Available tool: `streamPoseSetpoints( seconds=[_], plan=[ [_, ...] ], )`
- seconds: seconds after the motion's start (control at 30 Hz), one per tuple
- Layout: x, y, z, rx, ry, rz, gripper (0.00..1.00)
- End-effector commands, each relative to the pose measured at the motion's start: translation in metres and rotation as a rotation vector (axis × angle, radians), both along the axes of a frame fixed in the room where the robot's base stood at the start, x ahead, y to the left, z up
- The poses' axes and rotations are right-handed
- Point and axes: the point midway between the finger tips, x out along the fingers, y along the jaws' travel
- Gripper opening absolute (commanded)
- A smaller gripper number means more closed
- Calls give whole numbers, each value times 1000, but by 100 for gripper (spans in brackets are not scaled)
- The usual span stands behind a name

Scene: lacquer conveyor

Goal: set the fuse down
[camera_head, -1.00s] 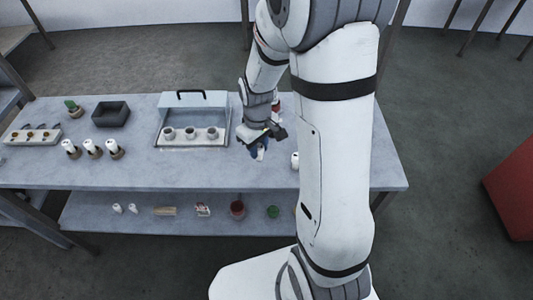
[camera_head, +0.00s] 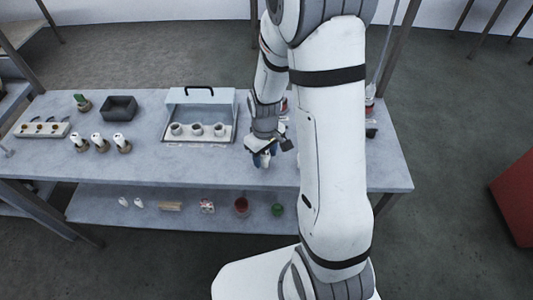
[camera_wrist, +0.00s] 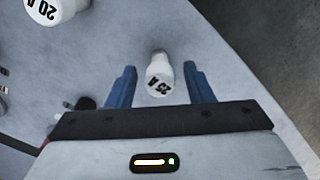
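In the wrist view, a white fuse (camera_wrist: 158,78) marked "25 A" is between the two blue fingers of my gripper (camera_wrist: 160,76). The fingers are apart, with a visible gap on each side of the fuse. I cannot tell whether the fuse rests on the grey surface. A larger-looking white fuse (camera_wrist: 55,8) marked "20 A" is at the top left of the wrist view. In the head view, my gripper (camera_head: 262,158) is low over the grey table (camera_head: 215,168), right of the open box; the 25 A fuse cannot be made out there.
The open box (camera_head: 168,122) with a handled lid holds three white round pieces. A lower shelf holds small items. My arm hides part of the table's right side.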

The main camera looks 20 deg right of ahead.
Motion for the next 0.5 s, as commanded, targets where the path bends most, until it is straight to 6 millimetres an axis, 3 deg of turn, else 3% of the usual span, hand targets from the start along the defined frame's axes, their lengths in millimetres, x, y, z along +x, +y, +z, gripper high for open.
streamPoseSetpoints(
  seconds=[0.27,0.5],
  plan=[
    [0,0,2,0,0,-1,48],
    [1,0,29,1,-5,-1,48]
  ],
)
